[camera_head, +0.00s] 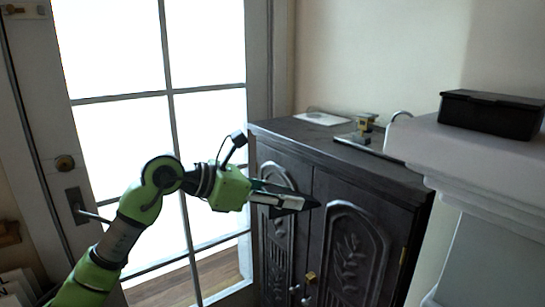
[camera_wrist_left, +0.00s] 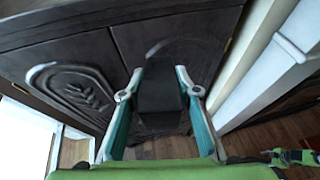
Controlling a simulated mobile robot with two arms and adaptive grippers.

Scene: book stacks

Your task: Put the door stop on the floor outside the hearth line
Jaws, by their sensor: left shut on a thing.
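My left gripper (camera_head: 290,201) is shut on a dark block, which I take to be the door stop (camera_wrist_left: 160,92). In the left wrist view the block sits between the two teal-lined fingers of the gripper (camera_wrist_left: 160,100). In the head view the fingers mostly hide it, and only a dark tip shows. The gripper is held in the air in front of the dark carved cabinet (camera_head: 345,165). The hearth line cannot be made out in either view.
A glass-paned door (camera_head: 130,95) with a lever handle (camera_head: 76,206) is at left. A white mantel (camera_head: 440,150) at right carries a black box (camera_head: 490,114). Small items lie on the cabinet top. Wooden floor (camera_wrist_left: 255,140) shows beside the cabinet.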

